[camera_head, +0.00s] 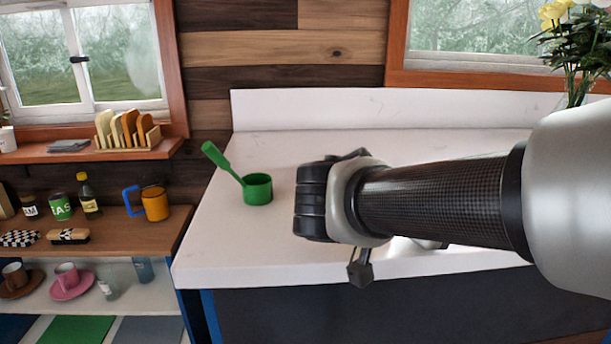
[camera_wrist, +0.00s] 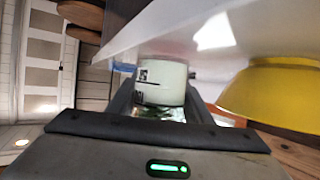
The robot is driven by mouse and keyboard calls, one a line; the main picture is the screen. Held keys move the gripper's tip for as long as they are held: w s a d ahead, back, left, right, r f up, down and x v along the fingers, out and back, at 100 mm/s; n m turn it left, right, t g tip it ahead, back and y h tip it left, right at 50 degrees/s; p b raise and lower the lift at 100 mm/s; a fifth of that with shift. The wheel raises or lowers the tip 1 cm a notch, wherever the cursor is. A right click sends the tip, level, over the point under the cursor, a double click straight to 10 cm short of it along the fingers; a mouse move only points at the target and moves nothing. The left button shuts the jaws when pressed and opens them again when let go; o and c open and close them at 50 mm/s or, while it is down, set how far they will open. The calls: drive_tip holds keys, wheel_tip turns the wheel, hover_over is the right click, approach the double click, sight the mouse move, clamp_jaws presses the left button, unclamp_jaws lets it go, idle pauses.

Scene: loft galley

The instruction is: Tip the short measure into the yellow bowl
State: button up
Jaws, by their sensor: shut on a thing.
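A short, pale, round measure (camera_wrist: 162,84) with dark markings sits between the fingers of my gripper (camera_wrist: 158,92) in the wrist view. My gripper is shut on it. Its contents cannot be made out. The yellow bowl (camera_wrist: 272,94) is to the right of the measure in the wrist view, cut off by the frame edge and apart from it. In the head view my arm hides the bowl and the measure; only a dark part of my gripper (camera_head: 360,268) shows below the wrist, near the counter's front edge.
A green cup with a long raised handle (camera_head: 257,188) stands on the white counter (camera_head: 225,235) left of my wrist. The counter behind is clear. A shelf unit at left holds an orange mug (camera_head: 155,204) and jars. Flowers (camera_head: 575,45) stand at the back right.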

drive_tip(key=shift+r, duration=0.1)
drive_tip(key=shift+w+a+r+n+p, duration=0.1)
drive_tip(key=shift+w+r+n+p, duration=0.1)
drive_tip(key=shift+r+p, duration=0.25)
drive_tip(key=shift+w+a+r+n+p, duration=0.1)
drive_tip(key=shift+r+n+p, duration=0.1)
drive_tip(key=shift+r+p, duration=0.25)
drive_tip(key=r+p, duration=0.1)
drive_tip(key=p, duration=0.1)
drive_tip(key=r+p, duration=0.1)
drive_tip(key=p, duration=0.1)
drive_tip(key=shift+w+a+r+n+g, duration=0.2)
drive_tip(key=shift+r+n+g, duration=0.1)
drive_tip(key=shift+r, duration=0.1)
drive_tip(key=n+p, duration=0.1)
drive_tip(key=p, duration=0.1)
drive_tip(key=w+a+h+p, duration=0.1)
drive_tip(key=p, duration=0.2)
drive_tip(key=r+n+g+p, duration=0.1)
drive_tip(key=p, duration=0.2)
drive_tip(key=shift+w+a+r+n+h, duration=0.1)
drive_tip(key=shift+w+a+n+h, duration=0.05)
drive_tip(key=shift+w+n+h, duration=0.2)
drive_tip(key=shift+w+a+r+n+h+p, duration=0.4)
drive_tip(key=shift+w+n+p, duration=0.2)
drive_tip(key=shift+p, duration=1.6)
drive_tip(key=shift+w+a+r+n+g+h+p, duration=0.1)
drive_tip(key=shift+r+n+g+h+p, duration=0.35)
drive_tip(key=shift+p, duration=1.25)
